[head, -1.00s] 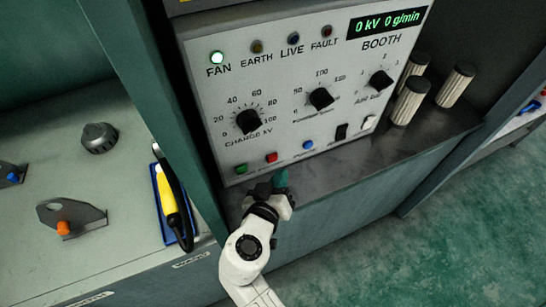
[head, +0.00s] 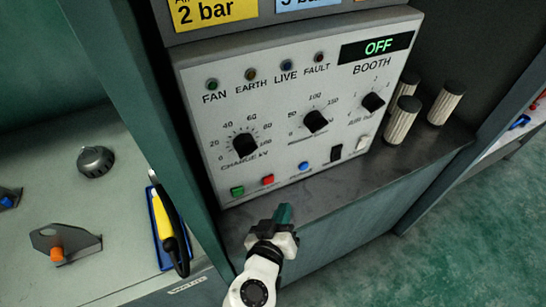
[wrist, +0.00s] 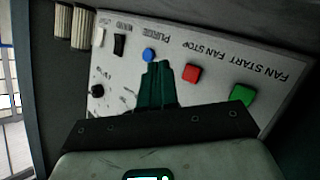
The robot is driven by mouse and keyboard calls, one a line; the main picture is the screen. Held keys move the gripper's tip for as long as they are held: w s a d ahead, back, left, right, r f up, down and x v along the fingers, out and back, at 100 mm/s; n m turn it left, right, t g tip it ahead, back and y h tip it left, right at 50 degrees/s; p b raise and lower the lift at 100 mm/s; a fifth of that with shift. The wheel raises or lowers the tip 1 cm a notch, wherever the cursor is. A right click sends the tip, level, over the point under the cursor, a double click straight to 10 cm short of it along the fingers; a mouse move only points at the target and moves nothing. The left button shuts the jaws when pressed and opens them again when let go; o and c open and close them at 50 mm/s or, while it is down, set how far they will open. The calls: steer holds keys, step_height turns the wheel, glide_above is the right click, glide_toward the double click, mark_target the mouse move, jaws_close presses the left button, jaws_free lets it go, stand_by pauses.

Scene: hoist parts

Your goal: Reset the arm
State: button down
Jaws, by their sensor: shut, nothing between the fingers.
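My gripper (head: 284,214) is in front of the lower edge of the booth control panel (head: 225,115), above the ledge. Its green fingers are shut with nothing between them, and they also show in the wrist view (wrist: 157,82). The panel display (head: 378,46) reads OFF, and the fan lamp (head: 212,85) is dark. A green button (head: 237,191), a red button (head: 268,180) and a blue button (head: 303,167) sit along the panel's bottom. In the wrist view the fingers overlap the panel, near the blue button (wrist: 149,55); I cannot tell any contact.
Ribbed cylinders (head: 403,120) stand on the ledge (head: 400,165) right of the panel. On the left bench are a yellow and black tool (head: 170,230), a dark knob (head: 95,161) and a bracket with an orange part (head: 65,244). Green floor (head: 440,240) is clear at the right.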

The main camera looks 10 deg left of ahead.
steer(key=s+d+f+m+g+h, duration=0.1)
steer(key=s+d+f+g, duration=0.15)
steer(key=d, duration=0.55)
steer(key=s+d+f+m+g+h, duration=0.1)
steer(key=s+d+f+m+g, duration=0.15)
steer(key=d, duration=0.45)
steer(key=s+d+f+g+h, duration=0.1)
steer(key=d+f+g, duration=0.15)
steer(key=d, duration=0.55)
steer(key=s+d+f+g+y, duration=0.1)
steer(key=s+d+g+y, duration=0.1)
steer(key=s, duration=0.7)
steer(key=s+d+g+y, duration=0.3)
steer(key=s+d+g, duration=0.1)
steer(key=s, duration=0.5)
steer(key=shift+d+f, duration=0.4)
steer(key=shift+d, duration=0.25)
steer(key=shift+m, duration=0.25)
